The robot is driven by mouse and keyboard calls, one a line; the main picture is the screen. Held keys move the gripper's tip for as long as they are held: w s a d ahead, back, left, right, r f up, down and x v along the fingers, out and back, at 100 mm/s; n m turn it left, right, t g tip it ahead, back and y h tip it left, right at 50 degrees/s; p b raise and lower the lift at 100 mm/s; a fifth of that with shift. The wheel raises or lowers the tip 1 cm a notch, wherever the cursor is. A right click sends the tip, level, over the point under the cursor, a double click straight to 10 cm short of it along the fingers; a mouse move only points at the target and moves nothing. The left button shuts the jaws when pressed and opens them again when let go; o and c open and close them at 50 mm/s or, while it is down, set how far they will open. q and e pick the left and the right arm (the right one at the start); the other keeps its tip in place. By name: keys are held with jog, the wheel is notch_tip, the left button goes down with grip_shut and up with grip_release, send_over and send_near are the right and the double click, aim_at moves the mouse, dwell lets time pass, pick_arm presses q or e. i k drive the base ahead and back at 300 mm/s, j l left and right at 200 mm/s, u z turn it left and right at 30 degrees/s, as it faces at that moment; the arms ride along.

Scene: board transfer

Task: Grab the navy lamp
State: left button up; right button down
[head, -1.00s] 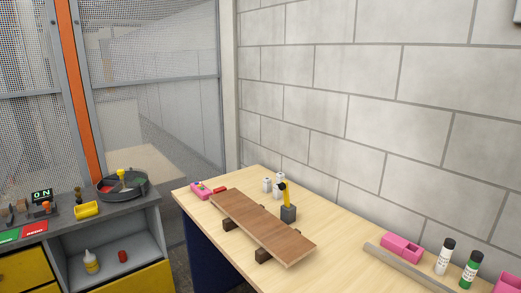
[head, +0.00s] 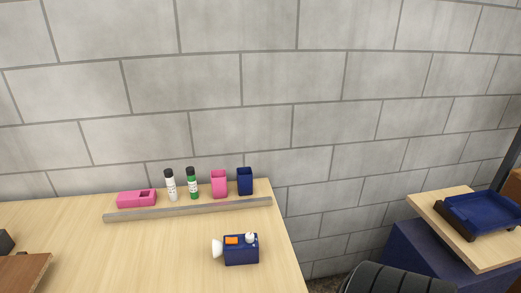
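The navy lamp (head: 241,250) is a small boxy navy body with a white round head at its left, an orange patch and a white knob on top. It sits on the light wooden table (head: 150,250) near the right end, in front of a grey rail. Nothing touches it. Neither of my grippers shows in the head view.
A blue tray (head: 485,212) lies on a wooden top at right. A dark ribbed object (head: 385,279) is low.

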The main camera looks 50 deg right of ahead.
aim_at(243, 253)
jog(key=z, duration=1.4)
jog(key=l+u, duration=0.1)
jog(key=l, duration=0.2)
jog(key=i, duration=0.05)
